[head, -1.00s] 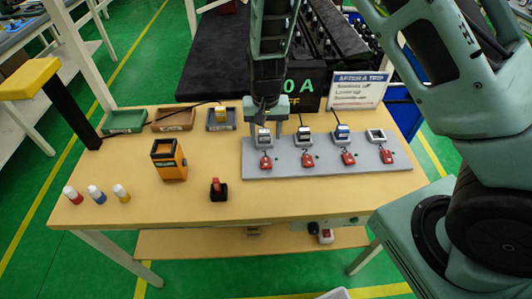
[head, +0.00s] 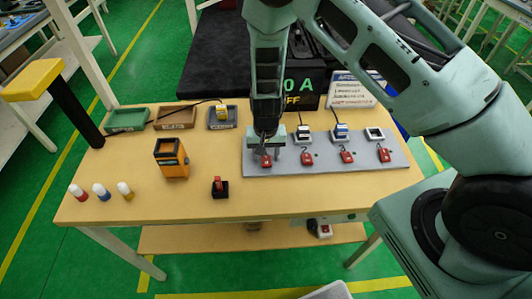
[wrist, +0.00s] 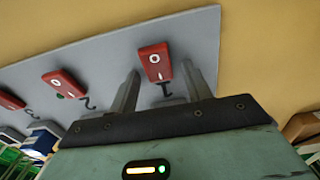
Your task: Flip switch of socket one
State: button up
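A grey socket board (head: 330,166) lies on the right part of the table with a row of sockets and red switches. The leftmost red switch (head: 266,160) is right below my gripper (head: 265,146). In the wrist view this red switch (wrist: 154,63), marked with a white O, shows just beyond and between the two fingertips of my gripper (wrist: 158,80). The fingers are open, one on each side, with nothing held; contact is not clear. The leftmost socket is mostly hidden behind my gripper. The other red switches (head: 307,158) (head: 347,156) (head: 384,155) stand to the right.
Trays (head: 127,119) line the back. A display (head: 298,92) reads OFF, beside a white sign (head: 353,90).

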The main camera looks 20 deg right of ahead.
jog(key=c, duration=0.8)
jog(key=shift+s+a+f+t+b, duration=0.1)
jog(key=shift+s+f+t+b, duration=0.1)
jog(key=shift+t+b, duration=0.6)
jog(key=shift+s+t+h+b, duration=0.2)
jog(key=shift+t+h+b, duration=0.25)
jog(key=shift+b, duration=0.65)
jog(key=shift+s+a+r+t+b, duration=0.1)
jog(key=shift+s+t+b, duration=0.05)
jog(key=shift+t+b, duration=0.6)
jog(key=shift+r+t+h, duration=0.2)
jog(key=shift+t+h, duration=0.15)
jog(key=shift+t, duration=0.05)
jog(key=o, duration=1)
